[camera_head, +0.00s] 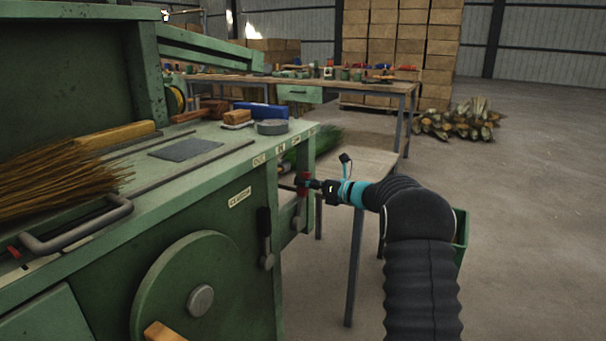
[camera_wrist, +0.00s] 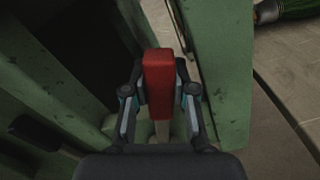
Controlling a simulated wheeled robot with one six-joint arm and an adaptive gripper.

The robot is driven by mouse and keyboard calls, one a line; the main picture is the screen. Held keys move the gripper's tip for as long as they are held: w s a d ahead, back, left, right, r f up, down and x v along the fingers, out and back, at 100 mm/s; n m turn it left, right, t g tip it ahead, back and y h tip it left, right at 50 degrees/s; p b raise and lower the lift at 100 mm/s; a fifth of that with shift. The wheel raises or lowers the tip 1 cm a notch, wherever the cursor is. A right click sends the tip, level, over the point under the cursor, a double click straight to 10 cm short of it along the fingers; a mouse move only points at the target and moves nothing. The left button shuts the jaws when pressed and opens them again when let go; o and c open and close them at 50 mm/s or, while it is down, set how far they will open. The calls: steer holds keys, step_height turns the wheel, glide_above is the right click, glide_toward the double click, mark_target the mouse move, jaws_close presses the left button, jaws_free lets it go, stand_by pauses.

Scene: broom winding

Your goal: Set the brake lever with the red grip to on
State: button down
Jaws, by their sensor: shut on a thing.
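The brake lever's red grip (camera_head: 302,181) is at the right end of the green machine (camera_head: 222,205), below the bench edge in the head view. In the wrist view the red grip (camera_wrist: 158,82) stands between the two fingers. My gripper (camera_wrist: 160,100) is shut on the red grip, with a finger on each side. In the head view my gripper (camera_head: 311,184) reaches the grip from the right. A pale shaft shows under the grip in the wrist view. The lever's pivot and any on/off marks cannot be made out.
A black-handled clutch lever (camera_head: 265,235) hangs left of the brake lever. A green post (camera_wrist: 220,65) stands close right of my gripper in the wrist view. A wooden table (camera_head: 355,165) stands behind my arm.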

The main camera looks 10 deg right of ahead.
stand_by(0.3)
steer(key=c, duration=0.9)
jaws_free()
steer(key=shift+b, duration=0.3)
